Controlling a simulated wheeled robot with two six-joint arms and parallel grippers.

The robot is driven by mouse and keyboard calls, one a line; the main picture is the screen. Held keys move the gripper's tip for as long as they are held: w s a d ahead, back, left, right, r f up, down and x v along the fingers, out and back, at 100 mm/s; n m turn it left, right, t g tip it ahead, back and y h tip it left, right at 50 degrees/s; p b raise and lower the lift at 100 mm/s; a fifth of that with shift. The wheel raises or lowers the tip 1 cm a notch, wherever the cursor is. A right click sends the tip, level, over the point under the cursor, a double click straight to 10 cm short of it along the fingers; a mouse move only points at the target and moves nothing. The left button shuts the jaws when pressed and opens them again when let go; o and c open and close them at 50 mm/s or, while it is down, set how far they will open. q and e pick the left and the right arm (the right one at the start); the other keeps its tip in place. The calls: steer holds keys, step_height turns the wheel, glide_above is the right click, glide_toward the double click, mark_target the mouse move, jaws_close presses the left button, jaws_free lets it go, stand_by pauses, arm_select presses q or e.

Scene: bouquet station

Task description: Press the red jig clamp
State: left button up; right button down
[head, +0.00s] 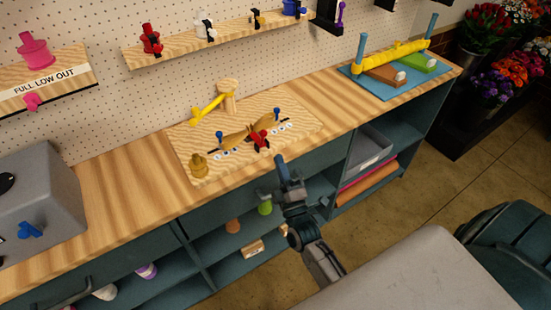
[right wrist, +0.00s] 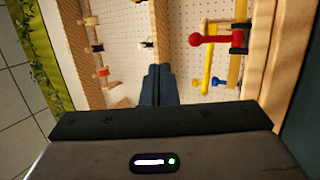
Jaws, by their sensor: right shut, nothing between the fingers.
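The red jig clamp (head: 261,140) stands at the front right part of a pale wooden jig board (head: 200,167) on the counter. In the right wrist view a red clamp with a round knob (right wrist: 197,40) shows at the upper right, beside the fingers and apart from them. My right gripper (head: 282,160) is just in front of the counter edge, nearer to me than the clamp and slightly to its right. Its fingers (right wrist: 158,70) are shut together with nothing between them. My left gripper is not in view.
Blue pegs (head: 219,136) and a yellow brass-like piece (head: 198,164) are on the board. A blue mat (head: 400,83) with a yellow bar is at right, a grey box (head: 45,200) at left. Open shelves are below.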

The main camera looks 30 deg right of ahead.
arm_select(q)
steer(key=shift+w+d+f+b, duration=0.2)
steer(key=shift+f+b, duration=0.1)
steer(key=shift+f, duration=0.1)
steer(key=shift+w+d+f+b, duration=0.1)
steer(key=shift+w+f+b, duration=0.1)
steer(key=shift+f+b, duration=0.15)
arm_select(e)
steer(key=s, duration=0.5)
steer(key=shift+a+r, duration=0.1)
steer(key=shift+a, duration=0.2)
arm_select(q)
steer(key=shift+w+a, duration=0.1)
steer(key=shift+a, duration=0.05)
arm_select(e)
steer(key=shift+s, duration=0.1)
